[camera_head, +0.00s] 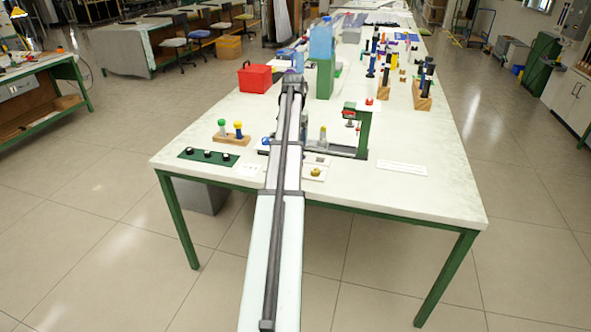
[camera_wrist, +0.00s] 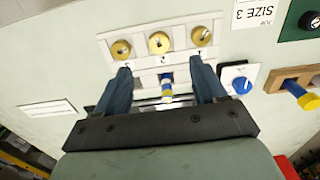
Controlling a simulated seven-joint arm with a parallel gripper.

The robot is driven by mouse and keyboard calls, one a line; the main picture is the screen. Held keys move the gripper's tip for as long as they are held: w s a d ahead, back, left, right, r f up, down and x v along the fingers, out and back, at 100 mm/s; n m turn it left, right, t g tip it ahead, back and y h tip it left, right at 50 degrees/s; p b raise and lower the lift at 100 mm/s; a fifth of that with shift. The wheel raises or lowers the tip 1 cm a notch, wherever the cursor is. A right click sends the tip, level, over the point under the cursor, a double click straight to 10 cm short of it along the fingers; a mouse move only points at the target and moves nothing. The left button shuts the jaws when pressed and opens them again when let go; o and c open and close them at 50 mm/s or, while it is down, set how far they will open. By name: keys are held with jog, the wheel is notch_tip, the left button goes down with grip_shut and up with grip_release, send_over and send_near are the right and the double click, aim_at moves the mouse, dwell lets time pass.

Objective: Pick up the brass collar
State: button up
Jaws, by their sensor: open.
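In the wrist view, brass rings lie in a row on a white numbered tray (camera_wrist: 180,31): a left ring (camera_wrist: 121,49), a middle ring (camera_wrist: 159,42) and a right ring (camera_wrist: 201,36). I cannot tell which is the brass collar meant. My gripper (camera_wrist: 160,66) is open, its two dark blue fingers pointing toward the row. A yellow and blue upright piece (camera_wrist: 167,91) shows between the fingers, apart from both. In the head view, one brass piece (camera_head: 316,171) sits on a white plate right of my arm. My arm hides the middle of the table, and the fingers are not clear there.
A green press (camera_head: 364,128) stands right of my arm. A green board with black rings (camera_head: 188,153), a wooden block with pegs (camera_head: 229,139) and a red toolbox (camera_head: 254,77) are left. Peg racks (camera_head: 421,101) stand at the back right. The front right tabletop is mostly clear.

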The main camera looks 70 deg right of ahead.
notch_tip(320, 180, down, 7)
jog(key=shift+s+d+f, duration=0.1)
jog(key=shift+d+f, duration=0.1)
jog(key=shift+f, duration=1.15)
jog(key=shift+s+d+f, duration=0.1)
jog(key=shift+d+f, duration=0.1)
jog(key=shift+f, duration=1.15)
jog(key=shift+c, duration=0.4)
jog(key=c, duration=1)
jog(key=shift+c, duration=0.2)
jog(key=shift+r, duration=0.15)
